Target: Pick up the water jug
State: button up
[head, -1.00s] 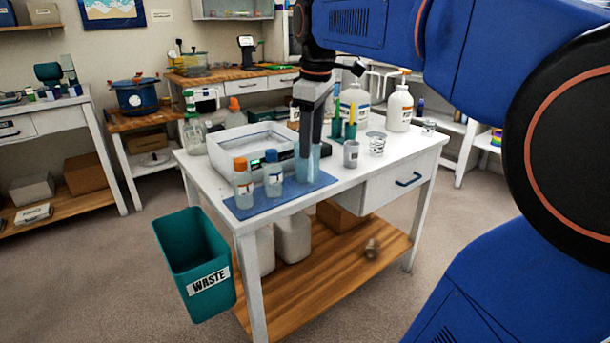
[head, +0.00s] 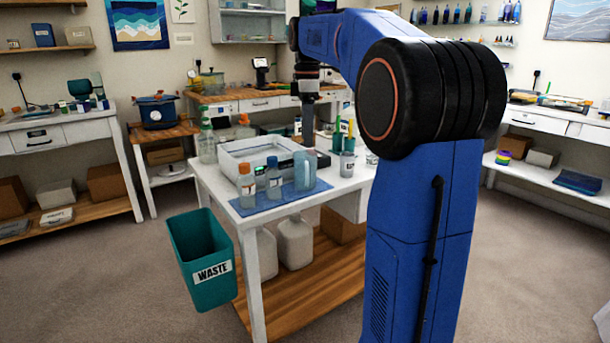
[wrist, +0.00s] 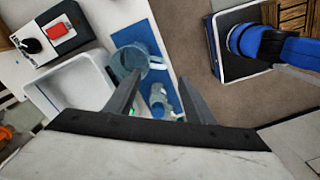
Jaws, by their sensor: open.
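The water jug (head: 303,174) is a translucent blue pitcher standing upright on the blue mat (head: 240,207) near the front of the white table. It also shows in the wrist view (wrist: 129,62), with its handle to the right, just beyond my fingertips. My gripper (head: 308,138) points down just behind and above the jug in the head view. In the wrist view my gripper (wrist: 159,76) has its fingers spread, with nothing held between them. Whether a finger touches the handle cannot be told.
An orange-capped bottle (head: 246,186) and a blue-capped bottle (head: 274,178) stand left of the jug. A white tray-like box (head: 235,154) lies behind them. A grey cup (head: 347,163) stands to the right. A teal waste bin (head: 202,260) is at the table's left front.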

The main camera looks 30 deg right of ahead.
aim_at(307, 174)
notch_tip(307, 174, down, 13)
jog(key=shift+f, duration=0.2)
dwell(0.5)
jog(key=shift+s, duration=0.1)
grip_shut()
jog(key=shift+r, duration=0.2)
jog(key=shift+r, duration=4.7)
jog(key=shift+r, duration=0.15)
